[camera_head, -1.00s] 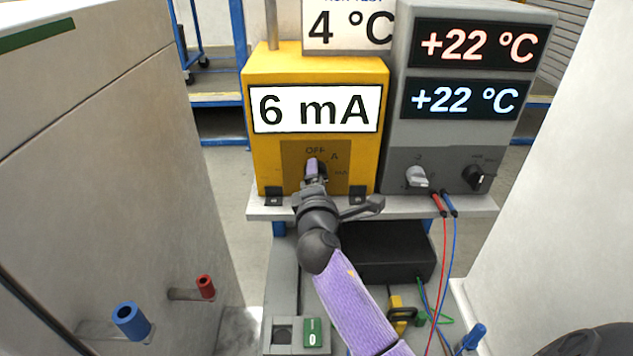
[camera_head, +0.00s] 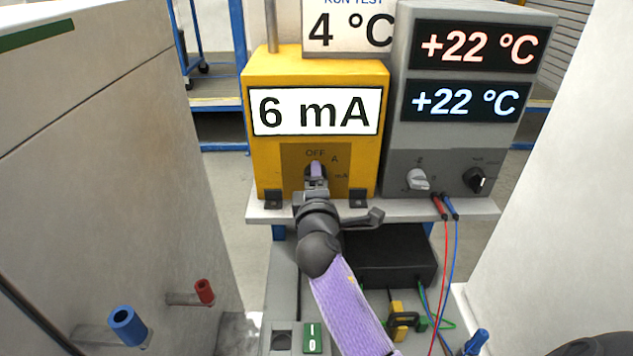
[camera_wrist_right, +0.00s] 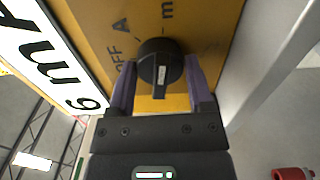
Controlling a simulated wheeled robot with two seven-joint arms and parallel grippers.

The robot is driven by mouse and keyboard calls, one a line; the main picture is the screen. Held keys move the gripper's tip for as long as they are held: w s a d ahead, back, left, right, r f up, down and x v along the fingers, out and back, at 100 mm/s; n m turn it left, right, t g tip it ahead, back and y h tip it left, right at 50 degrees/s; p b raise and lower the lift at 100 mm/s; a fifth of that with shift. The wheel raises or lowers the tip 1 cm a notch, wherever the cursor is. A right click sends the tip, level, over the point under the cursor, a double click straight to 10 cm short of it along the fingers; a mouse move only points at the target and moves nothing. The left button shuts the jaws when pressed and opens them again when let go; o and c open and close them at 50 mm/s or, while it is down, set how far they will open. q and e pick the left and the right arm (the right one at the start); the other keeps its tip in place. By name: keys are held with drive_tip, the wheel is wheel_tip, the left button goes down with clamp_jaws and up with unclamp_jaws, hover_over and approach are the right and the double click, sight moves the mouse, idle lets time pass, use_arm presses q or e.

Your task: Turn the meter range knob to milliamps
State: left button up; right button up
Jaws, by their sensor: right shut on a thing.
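The yellow meter (camera_head: 258,150) stands on a shelf, and its white display reads "6 mA". Its black range knob (camera_wrist_right: 150,52) is on the front panel, with printed OFF, A and mA marks around it. My right gripper (camera_head: 317,174) reaches the knob from below and is shut on it. In the right wrist view, the purple fingers of the right gripper (camera_wrist_right: 160,82) stand on either side of the knob's grip bar, which bears a white mark. In the head view the fingers hide most of the knob, and its exact pointing is hard to tell. My left gripper is out of view.
A grey unit (camera_head: 393,145) with two +22 °C displays and two knobs stands right of the meter. Red and blue leads hang from its plugs (camera_head: 445,207). A black box (camera_head: 395,255) sits below the shelf (camera_head: 470,209). Pale cabinets flank both sides.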

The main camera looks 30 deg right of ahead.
drive_tip(key=o, duration=1.3)
drive_tip(key=shift+c, duration=0.2)
drive_tip(key=v, duration=1)
drive_tip(key=shift+f, duration=0.1)
